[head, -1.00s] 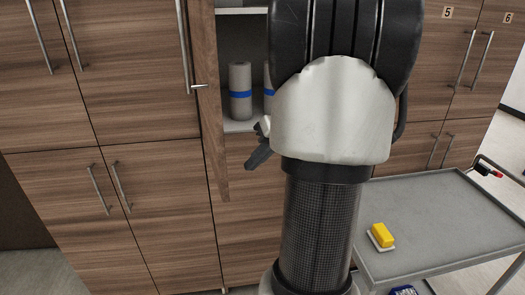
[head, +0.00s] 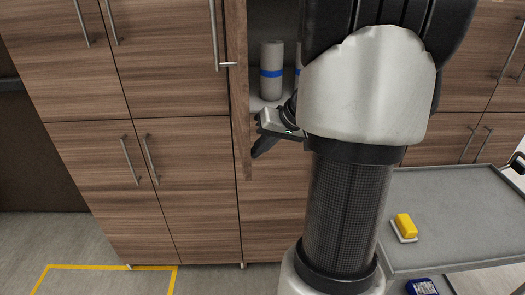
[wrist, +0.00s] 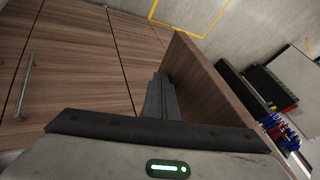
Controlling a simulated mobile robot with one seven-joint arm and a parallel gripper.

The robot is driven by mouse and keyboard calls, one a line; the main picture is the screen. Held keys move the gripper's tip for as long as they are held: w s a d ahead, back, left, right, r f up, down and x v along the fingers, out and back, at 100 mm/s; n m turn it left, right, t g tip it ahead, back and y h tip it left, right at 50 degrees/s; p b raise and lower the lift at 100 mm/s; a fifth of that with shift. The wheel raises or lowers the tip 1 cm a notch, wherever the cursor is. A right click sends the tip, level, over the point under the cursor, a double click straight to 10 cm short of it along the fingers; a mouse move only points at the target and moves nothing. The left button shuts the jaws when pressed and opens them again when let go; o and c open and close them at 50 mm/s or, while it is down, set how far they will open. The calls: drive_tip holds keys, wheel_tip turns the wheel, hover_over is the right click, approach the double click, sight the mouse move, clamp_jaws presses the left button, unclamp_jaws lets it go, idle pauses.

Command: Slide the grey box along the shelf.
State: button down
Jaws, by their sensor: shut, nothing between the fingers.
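I see no grey box in either view; my arm hides much of the cabinet opening. The shelf (head: 256,104) is a pale board inside the open cabinet, and only its left part shows. My gripper (head: 256,153) is just below and in front of that shelf, beside the open door, pointing down and to the left. In the wrist view its dark fingers (wrist: 160,82) are together with nothing between them.
A grey cylinder with a blue band (head: 271,70) stands on the shelf, with a second partly hidden. The open wooden door (head: 239,90) is close left of my gripper; it also shows in the wrist view (wrist: 207,88). A grey cart (head: 455,205) at right carries a yellow block (head: 405,224).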

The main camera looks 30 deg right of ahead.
drive_tip(key=w+a+m+h+b, duration=0.1)
drive_tip(key=w+a, duration=0.3)
drive_tip(key=a, duration=0.5)
drive_tip(key=shift+a+m+t+b, duration=0.3)
drive_tip(key=shift+a+m+b, duration=0.1)
drive_tip(key=shift+m, duration=0.2)
